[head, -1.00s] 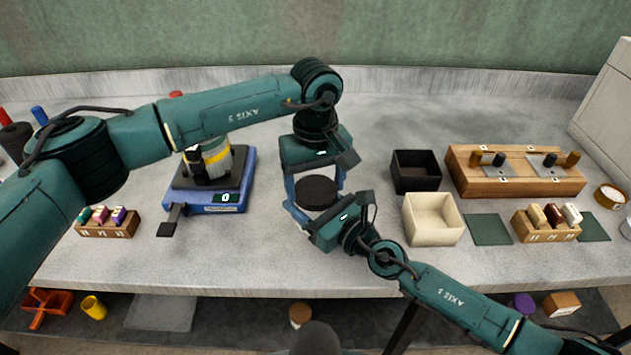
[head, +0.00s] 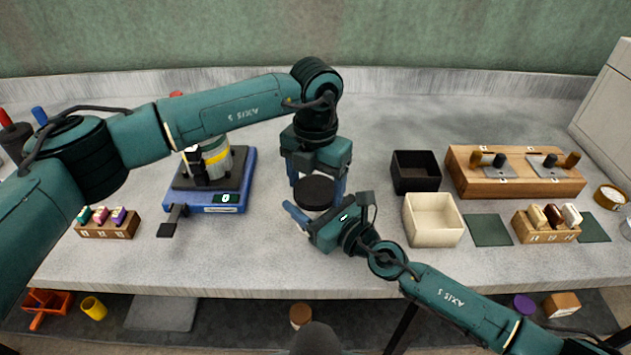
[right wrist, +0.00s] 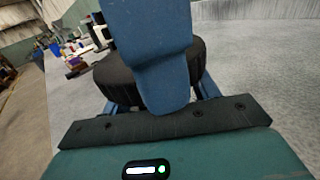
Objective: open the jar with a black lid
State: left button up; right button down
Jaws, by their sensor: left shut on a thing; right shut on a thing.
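The jar's round black lid (head: 314,192) shows at the middle of the bench in the head view. The jar's body is almost wholly hidden under the lid and behind the fingers. The right wrist view shows the dark lid (right wrist: 118,82) behind a large blue finger.
Right of the jar stand a black box (head: 415,172) and a cream box (head: 433,219). A wooden block with metal plates (head: 515,176) is farther right. A blue scale (head: 207,201) carrying a jar with a yellow band is at the left. The bench's front strip is clear.

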pick_arm(q)
jog(key=n, duration=0.4)
jog(key=shift+n, duration=0.3)
jog(key=n, duration=0.8)
jog(key=shift+n, duration=0.4)
jog(key=n, duration=0.6)
jog(key=shift+r, duration=0.1)
jog(key=shift+r, duration=0.1)
jog(key=shift+r, duration=1)
